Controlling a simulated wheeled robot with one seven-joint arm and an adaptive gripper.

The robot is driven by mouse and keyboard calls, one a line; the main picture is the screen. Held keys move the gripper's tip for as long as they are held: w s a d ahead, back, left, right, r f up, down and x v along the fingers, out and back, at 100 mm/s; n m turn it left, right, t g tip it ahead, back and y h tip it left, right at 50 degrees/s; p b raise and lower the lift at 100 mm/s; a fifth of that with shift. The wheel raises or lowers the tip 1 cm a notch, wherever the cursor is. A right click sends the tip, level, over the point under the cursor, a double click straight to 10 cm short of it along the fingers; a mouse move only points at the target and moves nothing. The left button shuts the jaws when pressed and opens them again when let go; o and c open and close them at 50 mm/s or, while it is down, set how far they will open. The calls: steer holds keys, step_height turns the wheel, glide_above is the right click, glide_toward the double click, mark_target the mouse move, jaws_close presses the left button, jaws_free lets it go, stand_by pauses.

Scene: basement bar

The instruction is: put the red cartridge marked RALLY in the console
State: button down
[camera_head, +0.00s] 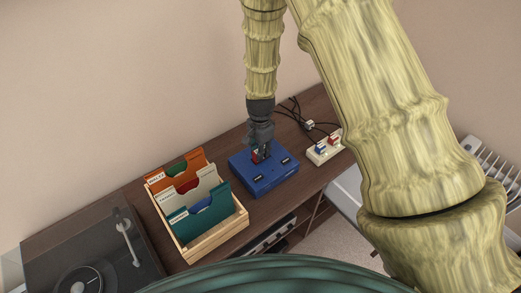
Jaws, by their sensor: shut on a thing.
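The console (276,180) is a flat blue box on the dark wooden sideboard. My gripper (261,150) points down over the console's back left part. It is shut on a small red cartridge (256,156), which is mostly hidden by the fingers. The cartridge is at or just above the console's top; I cannot tell whether it sits in a slot. Its marking cannot be read at this size.
A wooden crate (238,223) with orange, cream and teal dividers stands left of the console. A turntable (85,265) is at the far left. A white power strip (325,149) with plugs and dark cables lies at the right. A wall rises behind.

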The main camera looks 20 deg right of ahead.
steer(key=c, duration=1.2)
jaws_free()
steer(key=shift+r, duration=0.15)
step_height(320, 180, up, 12)
